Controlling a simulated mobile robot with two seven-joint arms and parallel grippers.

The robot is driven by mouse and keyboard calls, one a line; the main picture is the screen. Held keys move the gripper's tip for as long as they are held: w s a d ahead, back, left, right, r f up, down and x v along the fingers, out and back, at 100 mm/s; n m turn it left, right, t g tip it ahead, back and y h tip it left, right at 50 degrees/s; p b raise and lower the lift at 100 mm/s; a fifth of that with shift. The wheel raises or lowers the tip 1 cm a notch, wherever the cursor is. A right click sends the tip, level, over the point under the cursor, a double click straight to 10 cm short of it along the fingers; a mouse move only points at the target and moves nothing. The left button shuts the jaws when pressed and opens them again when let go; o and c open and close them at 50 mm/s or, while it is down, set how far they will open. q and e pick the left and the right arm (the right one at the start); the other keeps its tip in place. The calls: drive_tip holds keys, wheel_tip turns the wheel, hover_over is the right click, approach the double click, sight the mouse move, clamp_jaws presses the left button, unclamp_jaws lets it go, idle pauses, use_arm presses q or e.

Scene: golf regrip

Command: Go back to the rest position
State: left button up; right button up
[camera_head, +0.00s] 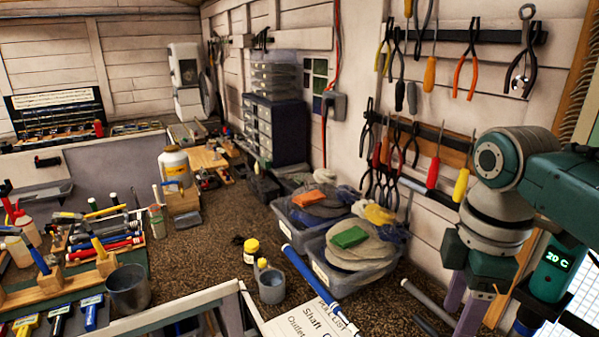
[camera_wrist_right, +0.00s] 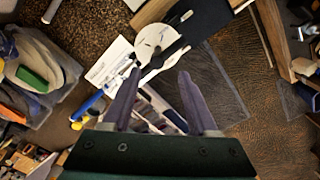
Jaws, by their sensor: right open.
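My right gripper (camera_head: 468,312) hangs from the right arm at the right side of the head view, over the right end of the bench. Its two purple fingers point down; the right wrist view shows them (camera_wrist_right: 158,74) apart with nothing held between them. A blue tube-like grip (camera_head: 310,272) lies on the bench against the front bin, left of my right gripper. It also shows in the right wrist view (camera_wrist_right: 87,106), partly hidden. My left gripper is not in view.
Two grey bins (camera_head: 322,264) with cloths stand left of my right arm. Pliers and screwdrivers hang on the wall rack (camera_head: 440,140) behind it. A printed sheet (camera_head: 305,322) and a grey rod (camera_head: 428,300) lie at the front.

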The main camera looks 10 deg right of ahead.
drive_tip(key=s+a+r+m+t+p, duration=0.1)
drive_tip(key=s+a+r+m, duration=0.1)
drive_tip(key=s, duration=0.5)
drive_tip(key=s+a+r+m+t+p, duration=0.1)
drive_tip(key=s+r+m+p, duration=0.1)
drive_tip(key=s+m, duration=0.3)
drive_tip(key=s+a+r+m+t+p, duration=0.1)
drive_tip(key=s+r+m, duration=0.3)
drive_tip(key=s, duration=0.4)
drive_tip(key=shift+s+a+r+p, duration=0.2)
drive_tip(key=shift+s+a+p, duration=0.2)
drive_tip(key=shift+a, duration=0.4)
